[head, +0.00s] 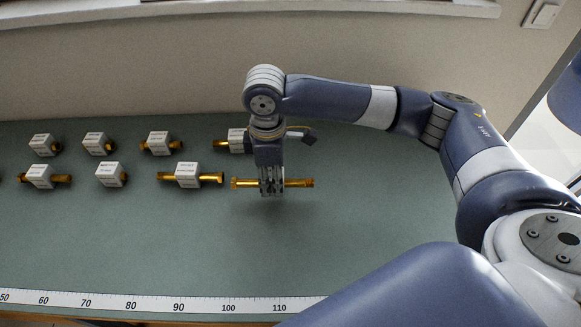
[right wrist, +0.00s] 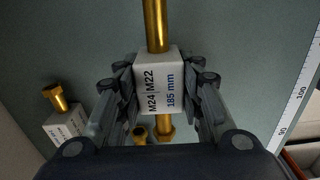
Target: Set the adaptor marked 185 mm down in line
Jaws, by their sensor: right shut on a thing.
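The adaptor marked 185 mm is a white block with brass ends; its brass shows in the head view (head: 300,183). In the right wrist view its label on the block (right wrist: 158,88) reads M24 | M22, 185 mm. My right gripper (head: 271,188) is shut on the block, with a finger on each side. The adaptor lies level, at the right end of the front row, apart from the neighbouring adaptor (head: 188,173). I cannot tell whether it touches the bench. My left gripper is not in view.
Other adaptors stand in the front row (head: 112,174) and the back row (head: 98,143). One back-row adaptor (head: 237,141) is partly behind my right gripper. A ruler (head: 150,304) runs along the front edge of the green bench (head: 150,240). The bench between row and ruler is clear.

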